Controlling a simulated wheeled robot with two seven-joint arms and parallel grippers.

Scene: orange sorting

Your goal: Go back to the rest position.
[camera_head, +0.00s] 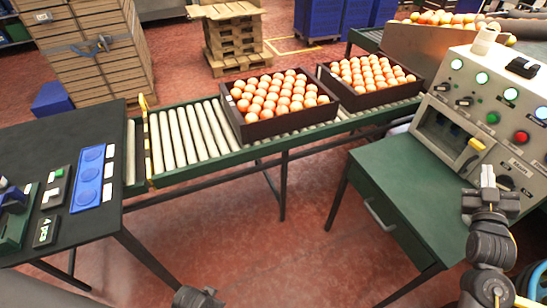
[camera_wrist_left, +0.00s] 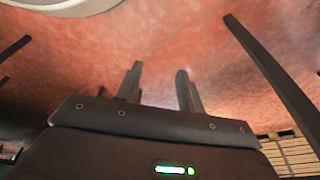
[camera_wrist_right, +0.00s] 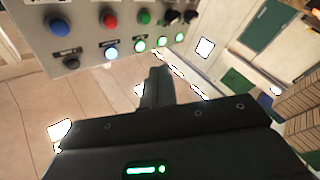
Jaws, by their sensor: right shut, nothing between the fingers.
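My right gripper (camera_head: 487,172) is in front of the grey control panel (camera_head: 495,95) at the right. Its fingers are shut together and hold nothing. In the right wrist view the closed fingers (camera_wrist_right: 158,78) point toward the panel's lower edge, where several coloured buttons show. My left gripper (camera_wrist_left: 160,80) shows in the left wrist view with its two fingers apart and nothing between them, over the red floor. In the head view only a dark piece of my left arm (camera_head: 198,298) shows at the bottom edge.
Two dark crates of oranges (camera_head: 262,128) (camera_head: 350,98) stand on the roller conveyor (camera_head: 180,140). A black table (camera_head: 90,150) with blue and green devices is at the left. A green desk (camera_head: 410,190) stands below the panel. Red floor (camera_head: 270,240) is open between the tables.

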